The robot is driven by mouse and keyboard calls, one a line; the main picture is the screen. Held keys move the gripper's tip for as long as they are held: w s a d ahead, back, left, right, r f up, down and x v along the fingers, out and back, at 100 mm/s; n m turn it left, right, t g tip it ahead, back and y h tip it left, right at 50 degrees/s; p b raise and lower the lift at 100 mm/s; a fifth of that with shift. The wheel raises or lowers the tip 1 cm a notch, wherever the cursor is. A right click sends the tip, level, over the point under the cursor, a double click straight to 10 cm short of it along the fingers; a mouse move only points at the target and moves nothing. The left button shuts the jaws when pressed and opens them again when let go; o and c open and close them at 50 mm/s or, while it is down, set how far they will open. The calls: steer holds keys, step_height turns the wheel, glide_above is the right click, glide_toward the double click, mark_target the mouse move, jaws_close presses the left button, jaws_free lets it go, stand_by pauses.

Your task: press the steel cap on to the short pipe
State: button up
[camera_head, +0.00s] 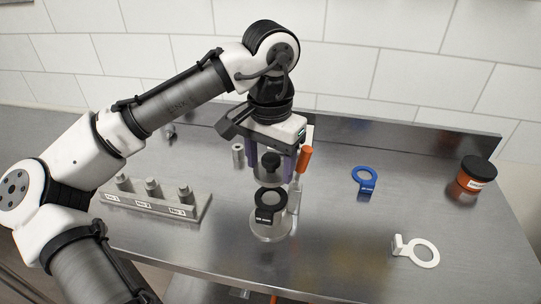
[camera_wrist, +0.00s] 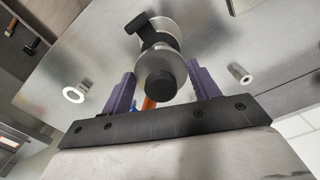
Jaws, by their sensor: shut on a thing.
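My gripper (camera_head: 270,172) points down and its two purple fingers are shut on the rim of a round steel cap (camera_wrist: 160,62) with a black knob (camera_head: 270,161). The knob also shows in the wrist view (camera_wrist: 161,87). Below the held cap, a black ring with a labelled tab (camera_head: 264,214) sits at the top of a steel stand with a round base (camera_head: 272,234). The cap appears apart from the ring in the head view. I cannot clearly make out the short pipe there; the ring and cap hide much of it.
An orange-handled part (camera_head: 304,158) stands close right of the stand. A small hollow steel cylinder (camera_head: 238,156) is behind left. A numbered rack of steel pieces (camera_head: 190,210) lies left. A blue ring tag (camera_head: 365,180), white ring tag (camera_head: 418,252) and orange jar (camera_head: 474,178) are right.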

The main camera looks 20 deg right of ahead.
mark_target(270, 175)
steer(key=shift+f+b, duration=1.05)
steer(key=shift+f, duration=1.85)
steer(key=shift+f, duration=0.1)
steer(key=shift+f, duration=0.25)
steer(key=o, duration=1.5)
steer(key=shift+c, duration=0.2)
step_height(270, 175, up, 14)
steer(key=shift+f, duration=0.1)
steer(key=shift+w+d, duration=0.1)
steer(key=shift+d, duration=0.05)
